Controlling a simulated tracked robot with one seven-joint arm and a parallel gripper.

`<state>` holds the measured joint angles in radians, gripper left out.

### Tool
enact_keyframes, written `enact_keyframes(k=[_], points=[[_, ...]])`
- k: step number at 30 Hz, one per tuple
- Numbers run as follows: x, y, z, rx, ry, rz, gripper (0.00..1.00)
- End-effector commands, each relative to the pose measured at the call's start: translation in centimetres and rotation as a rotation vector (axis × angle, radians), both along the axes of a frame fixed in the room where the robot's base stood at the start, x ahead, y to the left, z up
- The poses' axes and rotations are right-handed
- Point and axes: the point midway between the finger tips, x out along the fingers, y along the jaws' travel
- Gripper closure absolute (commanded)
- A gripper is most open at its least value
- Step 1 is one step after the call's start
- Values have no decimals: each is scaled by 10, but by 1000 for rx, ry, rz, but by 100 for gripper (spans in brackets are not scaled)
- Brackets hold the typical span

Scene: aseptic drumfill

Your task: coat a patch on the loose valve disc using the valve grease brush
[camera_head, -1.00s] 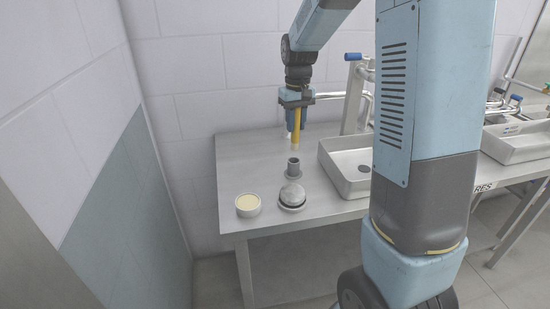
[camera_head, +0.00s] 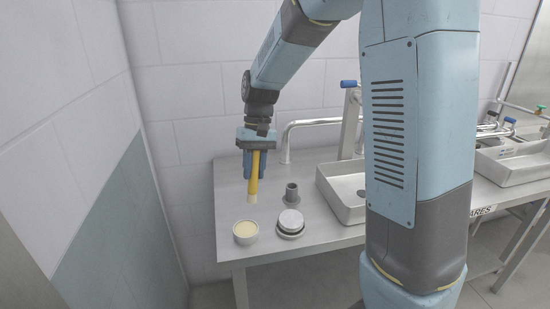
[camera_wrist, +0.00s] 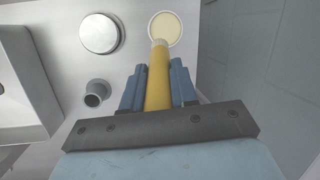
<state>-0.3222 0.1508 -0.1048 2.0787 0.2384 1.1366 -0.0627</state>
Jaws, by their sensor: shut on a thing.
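My gripper (camera_head: 254,168) is shut on the yellow handle of the valve grease brush (camera_head: 254,178), which points down with pale bristles. The brush also shows in the wrist view (camera_wrist: 158,80), its tip in line with the rim of a round dish of pale yellow grease (camera_wrist: 165,28). In the head view the brush tip is above and behind the dish (camera_head: 245,231), apparently apart from it. The valve disc (camera_head: 291,220) is a round silvery metal piece on a dark-edged base, right of the dish; it shows at upper left in the wrist view (camera_wrist: 99,33).
A grey cylindrical holder (camera_head: 291,195) stands empty behind the disc. A steel sink basin (camera_head: 345,190) with a tap is to the right on the steel table (camera_head: 228,207). A tiled wall is close on the left. The table's left rear is clear.

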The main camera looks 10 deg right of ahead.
Motion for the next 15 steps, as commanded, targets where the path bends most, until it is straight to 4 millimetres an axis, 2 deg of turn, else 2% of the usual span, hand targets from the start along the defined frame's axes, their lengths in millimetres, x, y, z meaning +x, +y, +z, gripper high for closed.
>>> enact_keyframes(k=[1, 5, 10, 15], points=[[-7, 9, 0, 7, 18, 4, 100], [-18, 20, 1, 21, 48, 4, 100], [-21, 23, -5, 24, 58, 3, 100], [-21, 23, -18, 23, 58, 2, 100]])
